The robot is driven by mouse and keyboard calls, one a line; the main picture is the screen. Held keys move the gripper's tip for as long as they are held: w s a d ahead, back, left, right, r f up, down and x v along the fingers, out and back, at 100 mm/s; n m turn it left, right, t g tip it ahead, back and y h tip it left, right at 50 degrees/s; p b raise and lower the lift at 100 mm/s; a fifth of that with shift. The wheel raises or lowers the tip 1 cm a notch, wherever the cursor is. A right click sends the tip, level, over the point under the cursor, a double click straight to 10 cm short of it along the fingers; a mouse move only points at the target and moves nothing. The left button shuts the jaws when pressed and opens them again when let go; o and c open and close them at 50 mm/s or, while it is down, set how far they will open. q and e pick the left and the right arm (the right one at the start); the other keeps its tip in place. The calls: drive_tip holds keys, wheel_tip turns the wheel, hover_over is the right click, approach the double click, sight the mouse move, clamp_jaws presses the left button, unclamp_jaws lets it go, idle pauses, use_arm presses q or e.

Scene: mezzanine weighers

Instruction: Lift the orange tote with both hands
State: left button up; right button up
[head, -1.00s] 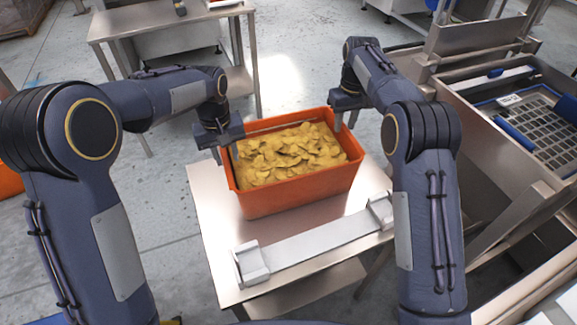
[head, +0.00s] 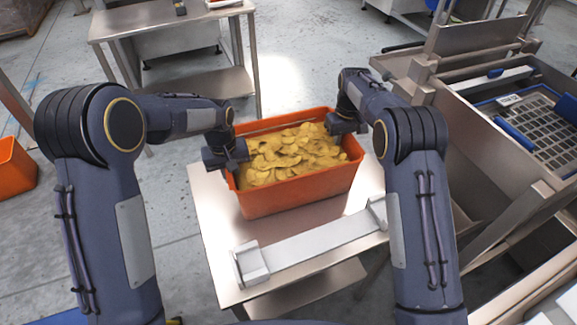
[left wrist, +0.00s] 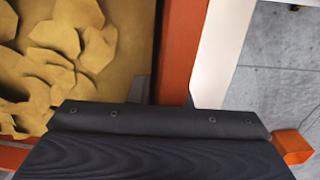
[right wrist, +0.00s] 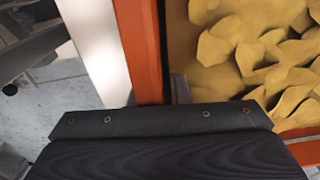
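The orange tote (head: 300,192), full of yellow chip-like pieces (head: 290,152), stands level on a steel table (head: 215,225). My left gripper (head: 228,166) is at the tote's left end. In the left wrist view its fingertips (left wrist: 165,95) lie on either side of the orange wall (left wrist: 182,45). My right gripper (head: 345,133) is at the right end, and in the right wrist view its fingertips (right wrist: 154,95) also straddle the wall (right wrist: 140,45). Each wall nearly fills the finger gap; whether the fingers press on it I cannot tell. The lower fingers are hidden in the head view.
A grey bar with raised end blocks (head: 310,243) lies on the table in front of the tote. A steel machine (head: 500,150) with a gridded tray stands close on the right. Another table (head: 170,22) is behind, and an orange bin (head: 12,168) is at far left.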

use_arm(q)
drive_tip(key=shift+d, duration=0.1)
clamp_jaws()
use_arm(e)
drive_tip(key=shift+a, duration=0.1)
clamp_jaws()
use_arm(q)
drive_tip(key=shift+d, duration=0.1)
use_arm(e)
drive_tip(key=shift+a, duration=0.1)
